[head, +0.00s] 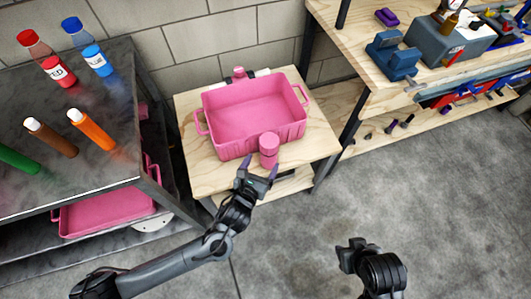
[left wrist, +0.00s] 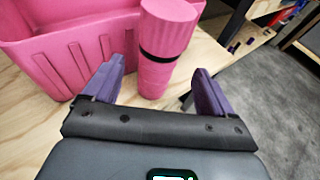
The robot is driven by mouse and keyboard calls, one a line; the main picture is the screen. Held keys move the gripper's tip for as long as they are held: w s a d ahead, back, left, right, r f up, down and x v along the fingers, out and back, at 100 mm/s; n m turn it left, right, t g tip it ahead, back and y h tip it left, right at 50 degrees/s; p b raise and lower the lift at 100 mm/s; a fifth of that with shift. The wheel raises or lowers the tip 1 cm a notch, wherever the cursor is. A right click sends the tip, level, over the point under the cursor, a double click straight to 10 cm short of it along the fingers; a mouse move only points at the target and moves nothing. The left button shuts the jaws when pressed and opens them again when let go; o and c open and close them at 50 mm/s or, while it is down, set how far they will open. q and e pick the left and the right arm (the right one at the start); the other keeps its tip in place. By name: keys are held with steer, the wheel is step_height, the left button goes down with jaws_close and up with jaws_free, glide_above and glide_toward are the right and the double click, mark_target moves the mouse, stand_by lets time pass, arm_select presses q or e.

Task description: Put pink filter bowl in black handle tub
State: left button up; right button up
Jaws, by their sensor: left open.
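A pink cylinder with a black band (head: 269,150), which looks like the filter bowl, stands upright on a small wooden table at the front of a pink tub (head: 252,143). The cylinder also shows in the left wrist view (left wrist: 166,45), just beyond and between my purple fingertips. The tub (left wrist: 70,62) is empty; its handles look pink, and I see no black handle on it. My left gripper (head: 258,169) is open and empty, just in front of the cylinder. My right gripper (head: 350,246) is over the floor at the lower right, away from the table; its jaws are unclear.
Another pink tub (head: 108,209) sits on the shelf under the grey bench at left, which holds several bottles. Behind the near tub stands a small pink object (head: 238,73). A wooden workbench (head: 375,95) with tools is at right. The floor (head: 420,190) is clear.

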arm_select(q)
steer(key=s+a+r+n+g+y+p, duration=0.1)
steer(key=s+a+n+g, duration=0.2)
steer(key=s+n, duration=0.4)
steer(key=s+a+r+n+g+y+p, duration=0.1)
steer(key=s+n, duration=0.5)
steer(key=n, duration=1.1)
steer(key=a+r+g, duration=0.1)
steer(key=a+g, duration=0.1)
steer(key=a, duration=0.1)
steer(key=shift+s+a, duration=0.4)
steer(key=shift+o, duration=0.9)
steer(key=s+a+n+g+y, duration=0.2)
steer(key=s+a+n+g, duration=0.2)
steer(key=s+a+n, duration=0.6)
steer(key=a+n, duration=0.1)
steer(key=n, duration=0.2)
steer(key=shift+n, duration=0.3)
steer(key=shift+s+f, duration=0.1)
